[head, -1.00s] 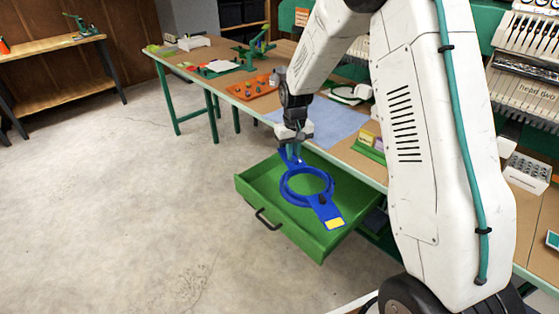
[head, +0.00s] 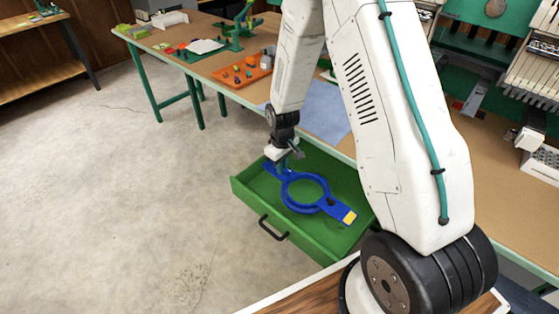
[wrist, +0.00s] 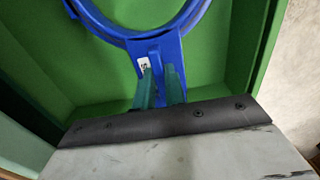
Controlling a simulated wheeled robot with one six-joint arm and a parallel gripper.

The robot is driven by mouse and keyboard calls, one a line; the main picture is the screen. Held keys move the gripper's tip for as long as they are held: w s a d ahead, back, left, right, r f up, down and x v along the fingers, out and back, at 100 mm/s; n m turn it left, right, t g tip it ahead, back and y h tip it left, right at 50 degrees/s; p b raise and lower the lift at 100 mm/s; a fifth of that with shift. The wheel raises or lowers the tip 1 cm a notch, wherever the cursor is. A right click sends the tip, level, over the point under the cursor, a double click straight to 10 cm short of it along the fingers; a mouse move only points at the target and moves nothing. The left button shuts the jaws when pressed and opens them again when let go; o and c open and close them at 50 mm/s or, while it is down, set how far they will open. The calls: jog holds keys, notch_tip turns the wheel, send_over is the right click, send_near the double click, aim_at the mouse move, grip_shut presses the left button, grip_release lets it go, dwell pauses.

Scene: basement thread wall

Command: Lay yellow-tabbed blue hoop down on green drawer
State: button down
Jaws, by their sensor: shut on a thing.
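The blue hoop (head: 325,205) has a flat arm at each end, and the arm at the lower right carries a yellow tab (head: 349,217). It is over the inside of the open green drawer (head: 249,202); I cannot tell whether it touches the drawer floor. My gripper (head: 284,170) is shut on the hoop's other arm, at the drawer's back left.
The long workbench (head: 215,65) runs behind the drawer, with a blue cloth (head: 322,117) and an orange tray (head: 243,70) on it. The drawer's front has a black handle (head: 272,228). Bare concrete floor (head: 130,200) lies open to the left.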

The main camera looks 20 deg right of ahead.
aim_at(283, 175)
jog(key=shift+d+f, duration=0.15)
jog(key=shift+f, duration=2.15)
jog(key=shift+f, duration=0.15)
jog(key=c, duration=1.4)
grip_release()
notch_tip(283, 175, up, 8)
jog(key=shift+f, duration=0.1)
jog(key=shift+s, duration=0.4)
jog(key=s+g, duration=0.1)
jog(key=s, duration=0.1)
jog(key=s+r+m+g, duration=0.1)
jog(key=s, duration=0.1)
jog(key=shift+s+a+r, duration=0.1)
jog(key=shift+s+a, duration=0.05)
jog(key=shift+a, duration=0.05)
jog(key=s+r+m+t, duration=0.1)
jog(key=s+r, duration=0.7)
jog(key=r, duration=0.3)
jog(key=s+a+r+m+t, duration=0.1)
jog(key=s+r, duration=0.8)
jog(key=r, duration=0.1)
jog(key=s+a+r+m+t, duration=0.1)
jog(key=s+r, duration=0.7)
jog(key=r, duration=0.3)
jog(key=shift+s+a+r, duration=0.15)
jog(key=shift+s+r, duration=0.1)
jog(key=shift+r, duration=0.05)
